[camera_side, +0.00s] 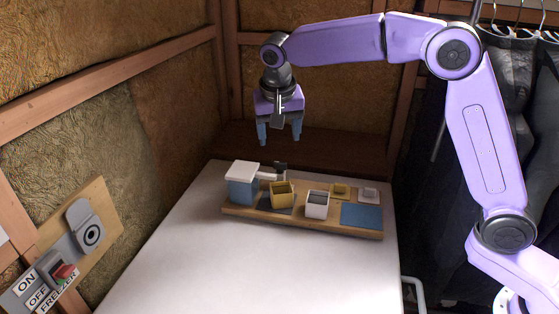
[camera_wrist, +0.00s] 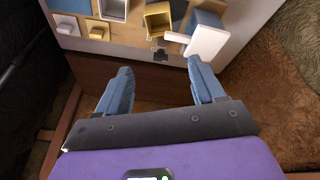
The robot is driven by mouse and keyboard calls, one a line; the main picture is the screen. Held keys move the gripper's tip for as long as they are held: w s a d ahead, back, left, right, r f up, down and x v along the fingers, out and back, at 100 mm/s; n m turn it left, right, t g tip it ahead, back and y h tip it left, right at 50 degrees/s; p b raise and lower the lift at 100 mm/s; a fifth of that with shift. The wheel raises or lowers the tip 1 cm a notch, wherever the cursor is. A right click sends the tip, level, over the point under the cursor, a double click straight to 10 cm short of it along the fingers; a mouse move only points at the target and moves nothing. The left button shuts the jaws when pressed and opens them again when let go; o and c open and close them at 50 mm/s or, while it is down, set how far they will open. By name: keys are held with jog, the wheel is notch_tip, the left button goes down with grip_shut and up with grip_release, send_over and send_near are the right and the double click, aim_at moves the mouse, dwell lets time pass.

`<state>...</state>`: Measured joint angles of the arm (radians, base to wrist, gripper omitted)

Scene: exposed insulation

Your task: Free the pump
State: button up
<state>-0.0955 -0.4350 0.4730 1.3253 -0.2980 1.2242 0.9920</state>
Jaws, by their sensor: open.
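My gripper (camera_side: 279,140) is open and empty, pointing down above the back of a wooden board (camera_side: 290,224). The wrist view also shows its two spread blue fingers (camera_wrist: 160,68). On the board's left stands a blue box (camera_side: 241,190) with a white lid (camera_side: 243,168). A white bar (camera_side: 267,176) runs from the lid to a small dark piece (camera_side: 281,167), which shows ahead of my fingers in the wrist view (camera_wrist: 160,54). A yellow open box (camera_side: 282,198) and a white open box (camera_side: 317,208) stand to the right. I cannot tell which part is the pump.
A small yellow block (camera_side: 340,190), a small white block (camera_side: 369,194) and a flat blue pad (camera_side: 361,215) are on the board's right. The white table (camera_side: 230,270) is clear in front. A switch panel (camera_side: 65,255) is at lower left; insulated walls stand close behind.

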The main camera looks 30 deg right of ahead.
jog(key=w+d+m+h, duration=0.1)
jog(key=w+d+m, duration=0.1)
jog(key=w+m, duration=0.3)
send_near(280, 163)
jog(key=x, duration=0.8)
jog(key=shift+w+d+f, duration=0.1)
jog(key=shift+w+f, duration=0.05)
jog(key=shift+f, duration=0.2)
jog(key=c, duration=1.1)
jog(key=shift+o, duration=0.2)
